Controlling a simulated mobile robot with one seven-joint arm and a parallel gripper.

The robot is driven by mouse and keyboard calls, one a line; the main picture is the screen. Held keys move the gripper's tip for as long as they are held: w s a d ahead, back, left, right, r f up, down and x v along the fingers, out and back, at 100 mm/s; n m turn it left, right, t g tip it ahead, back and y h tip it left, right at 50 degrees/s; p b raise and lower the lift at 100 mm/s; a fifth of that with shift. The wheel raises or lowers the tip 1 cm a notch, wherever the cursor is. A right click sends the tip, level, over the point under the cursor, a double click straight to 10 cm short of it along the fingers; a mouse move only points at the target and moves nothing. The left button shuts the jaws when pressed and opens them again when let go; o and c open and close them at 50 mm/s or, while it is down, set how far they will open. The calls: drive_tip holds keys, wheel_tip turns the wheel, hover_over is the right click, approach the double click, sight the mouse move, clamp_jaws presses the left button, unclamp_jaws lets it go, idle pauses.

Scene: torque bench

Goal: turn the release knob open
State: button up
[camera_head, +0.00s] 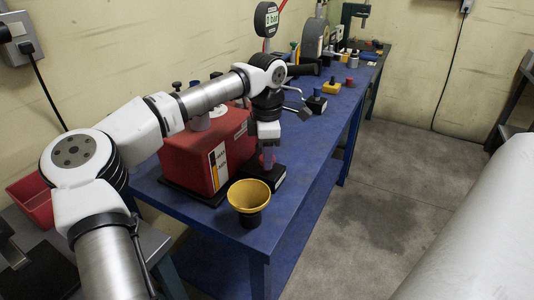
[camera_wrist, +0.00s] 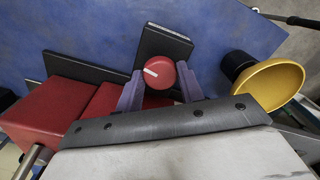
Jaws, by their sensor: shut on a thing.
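The release knob (camera_wrist: 160,73) is a round red knob with a white mark, in the upper middle of the wrist view. It sits on a dark block (camera_wrist: 165,44) that lies on the blue bench. My gripper (camera_wrist: 160,82) is shut on the knob, with one purple finger on each side of it. In the head view my gripper (camera_head: 269,160) points down over the dark block (camera_head: 262,176), and the fingers largely hide the knob there.
A red box-shaped unit (camera_head: 205,150) stands left of my gripper. A yellow funnel (camera_head: 249,195) on a dark base stands close by at the front edge of the blue bench (camera_head: 300,160). Several small knobs and blocks stand farther back.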

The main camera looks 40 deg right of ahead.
drive_tip(key=n, duration=0.4)
drive_tip(key=shift+w+n+b, duration=0.1)
drive_tip(key=shift+n+b, duration=0.2)
drive_tip(key=n, duration=0.3)
drive_tip(key=shift+n+b, duration=0.3)
drive_tip(key=shift+n, duration=0.1)
drive_tip(key=n, duration=0.4)
drive_tip(key=shift+b, duration=0.35)
drive_tip(key=shift+n+b, duration=0.35)
drive_tip(key=shift+n, duration=1.75)
drive_tip(key=o, duration=1)
